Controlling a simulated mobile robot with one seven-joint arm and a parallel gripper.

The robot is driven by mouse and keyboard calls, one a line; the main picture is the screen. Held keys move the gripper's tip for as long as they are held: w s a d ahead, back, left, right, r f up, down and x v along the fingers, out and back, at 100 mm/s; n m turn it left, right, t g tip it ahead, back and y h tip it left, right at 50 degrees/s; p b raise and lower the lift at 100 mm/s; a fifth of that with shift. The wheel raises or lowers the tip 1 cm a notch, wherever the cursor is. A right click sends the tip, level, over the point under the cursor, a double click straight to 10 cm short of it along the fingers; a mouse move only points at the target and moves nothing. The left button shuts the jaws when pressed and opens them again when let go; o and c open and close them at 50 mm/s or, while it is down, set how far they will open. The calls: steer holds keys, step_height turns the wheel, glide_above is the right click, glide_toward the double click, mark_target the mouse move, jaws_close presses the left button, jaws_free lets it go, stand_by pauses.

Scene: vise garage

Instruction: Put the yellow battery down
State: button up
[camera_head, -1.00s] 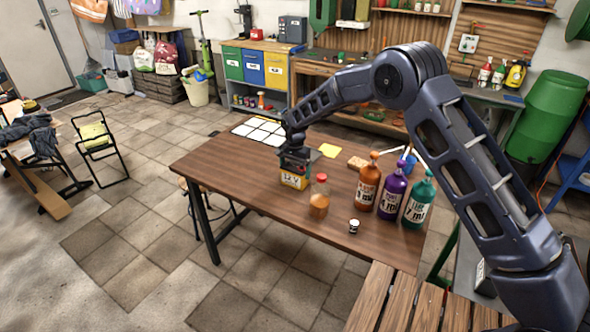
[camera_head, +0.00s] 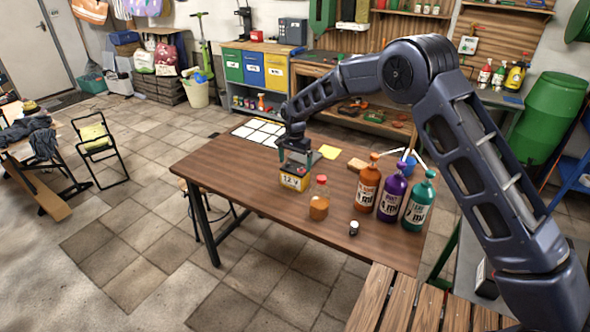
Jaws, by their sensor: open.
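The yellow battery (camera_head: 294,182), marked 12 V, stands upright on the brown table (camera_head: 228,178) near its left part. My gripper (camera_head: 296,165) is right above the battery, pointing down, with its jaws open. The fingertips are at the level of the battery's top; I cannot tell whether they still touch it.
An orange-brown bottle with a red cap (camera_head: 319,199) stands close in front of the battery. Orange (camera_head: 367,188), purple (camera_head: 391,194) and teal (camera_head: 417,205) bottles stand to the right. A small jar (camera_head: 353,228) is near the front edge.

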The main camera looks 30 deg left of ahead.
mark_target(295, 168)
step_height(295, 168, up, 7)
steer(key=shift+r, duration=0.2)
stand_by(0.3)
steer(key=w+d+r, duration=0.4)
steer(key=d+r, duration=0.3)
steer(key=d, duration=0.4)
steer(key=w+d+r+t+y, duration=0.1)
steer(key=w+d+r, duration=0.4)
steer(key=d, duration=0.5)
steer(key=w+d+r, duration=0.3)
steer(key=d+r, duration=0.5)
steer(key=d, duration=0.3)
steer(key=s+d+r+t, duration=0.1)
steer(key=s+d+r, duration=0.2)
steer(key=d, duration=0.7)
steer(key=s+d+r, duration=0.2)
steer(key=d+r, duration=0.2)
steer(key=d, duration=0.7)
steer(key=s+d+f+t, duration=0.1)
steer(key=s+d+f, duration=0.1)
steer(key=s+d, duration=0.9)
steer(key=s+d+f+t+h, duration=0.1)
steer(key=s+d+f, duration=0.1)
steer(key=s+d, duration=0.9)
steer(key=shift+d+f+t, duration=0.3)
steer(key=shift+d+f, duration=0.05)
steer(key=shift+d, duration=0.15)
